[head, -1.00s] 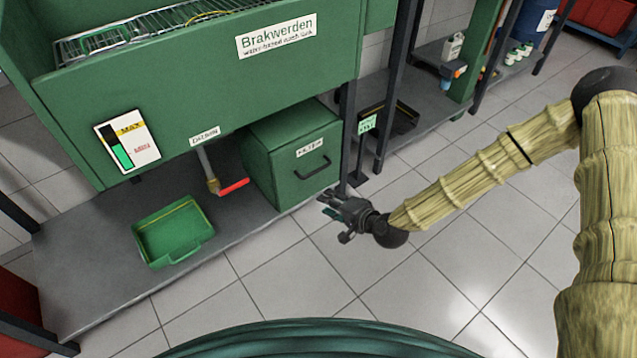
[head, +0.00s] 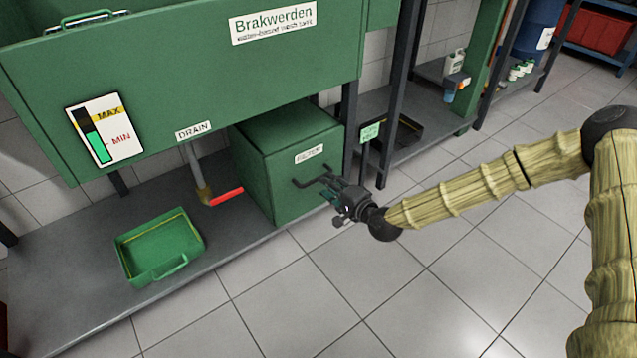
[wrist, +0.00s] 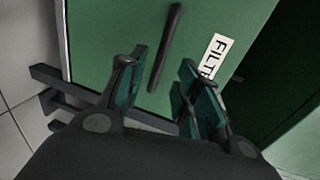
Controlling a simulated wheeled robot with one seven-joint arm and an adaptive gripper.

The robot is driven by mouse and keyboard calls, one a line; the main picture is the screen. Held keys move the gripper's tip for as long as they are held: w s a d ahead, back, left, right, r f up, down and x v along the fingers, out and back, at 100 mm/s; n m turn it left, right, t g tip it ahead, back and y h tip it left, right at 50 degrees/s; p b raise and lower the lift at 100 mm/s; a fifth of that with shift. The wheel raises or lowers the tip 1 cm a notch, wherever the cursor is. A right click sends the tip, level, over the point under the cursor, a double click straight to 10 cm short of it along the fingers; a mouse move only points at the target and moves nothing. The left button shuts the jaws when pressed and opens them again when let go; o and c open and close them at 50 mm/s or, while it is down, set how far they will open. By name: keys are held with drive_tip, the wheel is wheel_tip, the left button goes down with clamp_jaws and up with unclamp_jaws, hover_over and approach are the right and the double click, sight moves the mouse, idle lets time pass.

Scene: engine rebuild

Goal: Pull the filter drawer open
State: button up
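The filter drawer is a green box with a "FILTER" label, and its front (head: 287,192) faces right in the head view. Its front also fills much of the wrist view (wrist: 110,25). A dark bar handle (head: 303,183) is fixed on this front. In the wrist view the handle (wrist: 165,48) lies in the gap between my two fingers, a little ahead of the tips. My gripper (head: 327,188) is open and holds nothing. In the head view its fingertips overlap the right end of the handle; I cannot tell if they touch it.
The drawer box sits on a grey shelf (head: 85,300) below the green wash tank (head: 200,75). A drain valve with a red lever (head: 227,196) and a green tray (head: 128,262) are left of it. A dark post stands close right. The tiled floor in front is clear.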

drive_tip(key=shift+b+x, duration=1.1)
drive_tip(key=shift+x, duration=1.95)
clamp_jaws()
